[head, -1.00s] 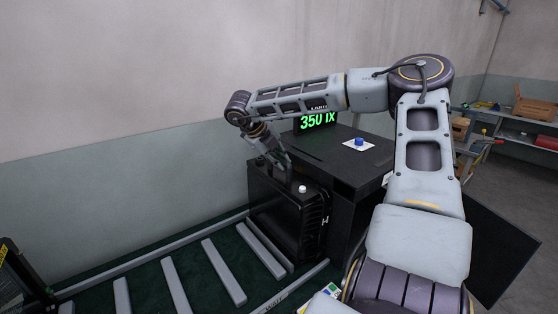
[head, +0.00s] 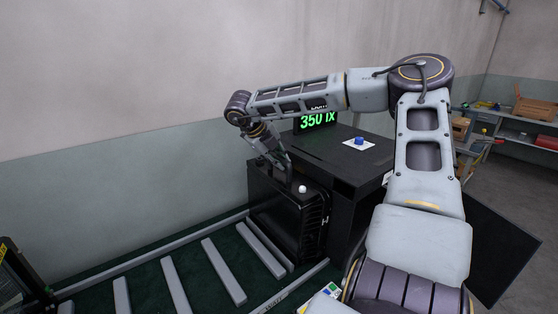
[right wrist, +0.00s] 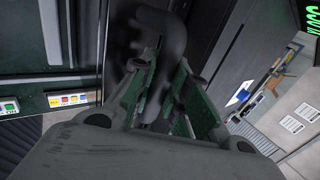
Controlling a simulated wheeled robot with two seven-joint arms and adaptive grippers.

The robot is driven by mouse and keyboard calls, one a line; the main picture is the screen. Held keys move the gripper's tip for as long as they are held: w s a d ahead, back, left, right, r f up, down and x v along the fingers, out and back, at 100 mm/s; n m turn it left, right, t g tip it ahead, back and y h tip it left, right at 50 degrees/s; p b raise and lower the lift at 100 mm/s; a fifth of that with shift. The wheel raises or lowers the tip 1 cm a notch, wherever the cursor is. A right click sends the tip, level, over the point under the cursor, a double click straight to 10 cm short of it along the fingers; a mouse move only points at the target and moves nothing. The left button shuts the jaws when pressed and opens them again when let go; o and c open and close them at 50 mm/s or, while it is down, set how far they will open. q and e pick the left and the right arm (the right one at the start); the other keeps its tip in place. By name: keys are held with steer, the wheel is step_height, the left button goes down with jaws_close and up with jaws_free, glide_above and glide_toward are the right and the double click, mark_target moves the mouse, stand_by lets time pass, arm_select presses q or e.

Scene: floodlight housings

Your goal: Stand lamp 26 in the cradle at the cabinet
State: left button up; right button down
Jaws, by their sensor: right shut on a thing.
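A black finned floodlight housing (head: 287,215) stands upright against the near left side of the black cabinet (head: 343,165). It has a small white knob on top; no lamp number is readable. My right gripper (head: 284,166) reaches down to its top from the far left. In the right wrist view, my right gripper (right wrist: 165,82) is shut, with green-padded fingers on both sides of the lamp's dark curved handle (right wrist: 160,38). The cradle cannot be made out; the lamp's underside is hidden, so I cannot tell whether it is seated. My left gripper is out of view.
A green display reading 350 lx (head: 316,121) and a blue button (head: 359,141) are on the cabinet. Grey slats (head: 223,272) lie on the dark green floor. Another dark framed object (head: 22,278) stands at far left. A wall is close behind; a shelf (head: 520,122) is at right.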

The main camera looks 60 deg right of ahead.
steer(key=shift+r, duration=0.2)
steer(key=c, duration=1.3)
jaws_free()
steer(key=shift+a, duration=0.1)
steer(key=shift+s+f, duration=0.1)
steer(key=shift+f, duration=0.25)
steer(key=v, duration=0.8)
steer(key=shift+r, duration=0.25)
